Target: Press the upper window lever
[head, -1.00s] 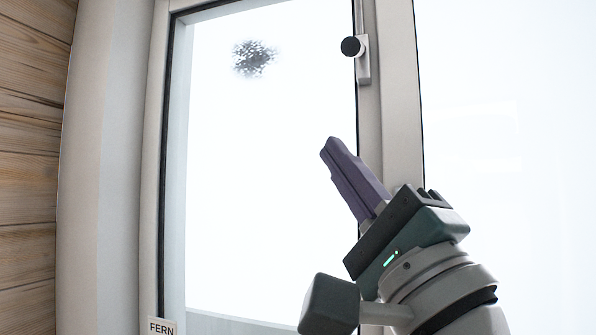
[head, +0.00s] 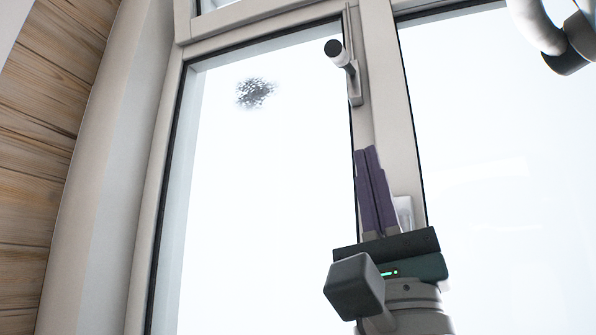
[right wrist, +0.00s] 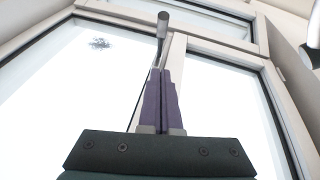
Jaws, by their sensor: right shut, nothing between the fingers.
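The upper window lever (head: 352,70) sits on the pale frame post, with a round dark knob (head: 333,48) at its free end. It also shows in the right wrist view (right wrist: 162,28), straight ahead of the fingers. My right gripper (head: 367,150) is shut and empty, its purple fingers pointing up. In the head view its tips are below the lever, with a gap between them. In the right wrist view the tips (right wrist: 161,72) appear just under the knob; I cannot tell the depth between them. My left gripper is not in view.
A pale part (head: 404,212) on the post is partly hidden behind my right gripper. Glass panes lie on both sides of the post, the left one with a dark speckled patch (head: 255,93). A plank wall (head: 45,130) stands at the left. A curved pale object (head: 548,35) shows top right.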

